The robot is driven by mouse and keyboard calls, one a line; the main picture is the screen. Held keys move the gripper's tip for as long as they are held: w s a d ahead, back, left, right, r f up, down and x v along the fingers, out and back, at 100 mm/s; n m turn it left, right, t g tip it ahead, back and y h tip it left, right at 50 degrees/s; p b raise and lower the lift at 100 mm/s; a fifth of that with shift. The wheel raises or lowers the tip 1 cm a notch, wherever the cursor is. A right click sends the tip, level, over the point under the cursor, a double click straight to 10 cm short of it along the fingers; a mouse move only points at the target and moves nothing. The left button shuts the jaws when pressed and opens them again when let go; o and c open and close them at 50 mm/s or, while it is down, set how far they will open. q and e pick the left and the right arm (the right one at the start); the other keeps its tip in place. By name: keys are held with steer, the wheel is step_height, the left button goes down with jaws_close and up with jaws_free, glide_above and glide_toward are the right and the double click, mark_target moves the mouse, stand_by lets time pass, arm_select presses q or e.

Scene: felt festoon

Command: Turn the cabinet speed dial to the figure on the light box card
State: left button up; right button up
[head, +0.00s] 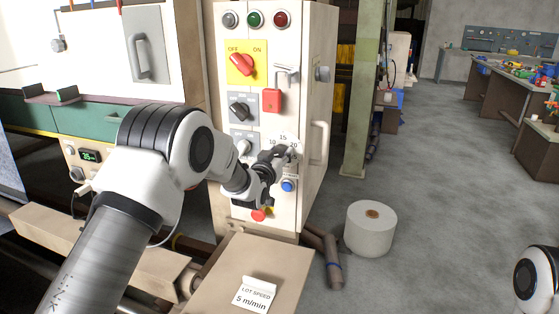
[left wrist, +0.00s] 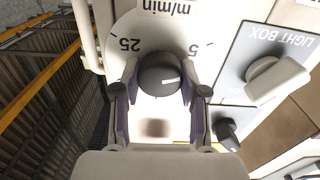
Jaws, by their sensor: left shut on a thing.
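The speed dial's round plate (head: 287,139) is on the cabinet front, with 10, 15 and 20 showing above my left gripper (head: 272,160). In the left wrist view the plate (left wrist: 160,33) appears upside down, with m/min, 25 and 5 readable. My left gripper (left wrist: 158,92) is shut on the dark dial knob (left wrist: 153,82), one finger on each side. The knob's white mark lies on its right side in that view, lower than the printed 5. The card (head: 254,294) reads LOT SPEED 5 m/min and lies on a beige box top. My right gripper is out of view.
The cabinet (head: 317,120) also carries a red switch on yellow (head: 242,65), a red padlock (head: 271,100), a blue button (head: 288,185) and a red button (head: 259,214). The LIGHT BOX switch (left wrist: 277,80) is close beside my gripper. A white roll (head: 371,233) stands on the floor.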

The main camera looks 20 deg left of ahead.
arm_select(q)
steer(key=shift+f+n+b, duration=0.15)
steer(key=shift+n+b, duration=0.3)
steer(key=shift+n, duration=0.55)
steer(key=o, duration=1.1)
steer(key=shift+o, duration=0.2)
steer(key=s, duration=1.2)
steer(key=shift+a, duration=0.2)
